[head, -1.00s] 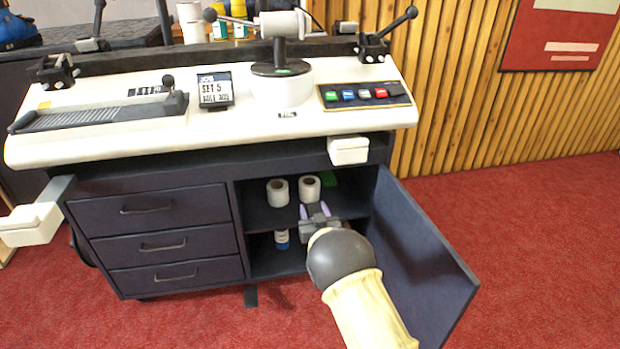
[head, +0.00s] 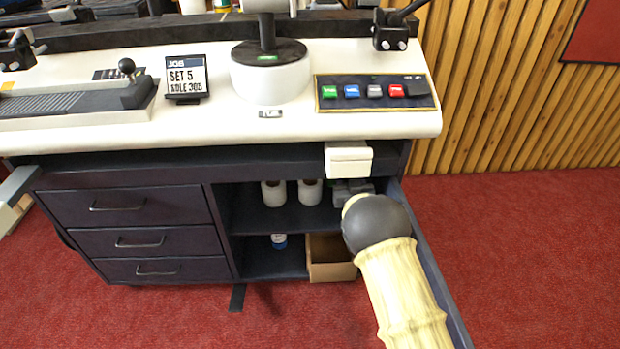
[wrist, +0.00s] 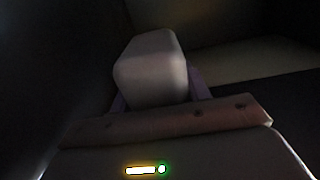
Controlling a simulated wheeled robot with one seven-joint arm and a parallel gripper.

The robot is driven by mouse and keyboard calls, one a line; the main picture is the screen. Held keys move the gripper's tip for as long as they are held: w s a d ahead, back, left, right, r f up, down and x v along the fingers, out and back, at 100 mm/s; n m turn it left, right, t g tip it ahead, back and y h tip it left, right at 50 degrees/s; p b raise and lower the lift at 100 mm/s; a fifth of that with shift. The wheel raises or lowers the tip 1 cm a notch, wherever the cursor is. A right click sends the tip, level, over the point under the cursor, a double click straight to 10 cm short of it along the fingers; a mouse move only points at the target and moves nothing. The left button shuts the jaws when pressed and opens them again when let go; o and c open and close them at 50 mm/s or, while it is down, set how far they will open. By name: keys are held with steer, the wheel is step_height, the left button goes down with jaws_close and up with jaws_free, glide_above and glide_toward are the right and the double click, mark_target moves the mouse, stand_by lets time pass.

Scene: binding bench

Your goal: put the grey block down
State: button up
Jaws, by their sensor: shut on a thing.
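The grey block (wrist: 150,68) shows in the wrist view as a pale, rounded block, with the purple fingers of my gripper (wrist: 158,92) on either side of it. My gripper is shut on it. In the head view my gripper (head: 350,187) reaches into the open cabinet at the right end of the upper shelf (head: 285,218), beside the white rolls. The block cannot be made out there; my arm and the bench edge hide that spot. I cannot tell whether the block touches the shelf.
Two white rolls (head: 310,192) stand on the upper shelf, left of my gripper. The open cabinet door (head: 432,270) is close on my arm's right. A white box (head: 348,158) hangs above.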

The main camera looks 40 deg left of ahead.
steer(key=shift+f+b, duration=1.35)
steer(key=shift+f, duration=1.1)
steer(key=shift+f+b, duration=1.45)
steer(key=shift+f, duration=1.05)
steer(key=shift+f, duration=0.15)
steer(key=o, duration=1.1)
steer(key=shift+c, duration=0.2)
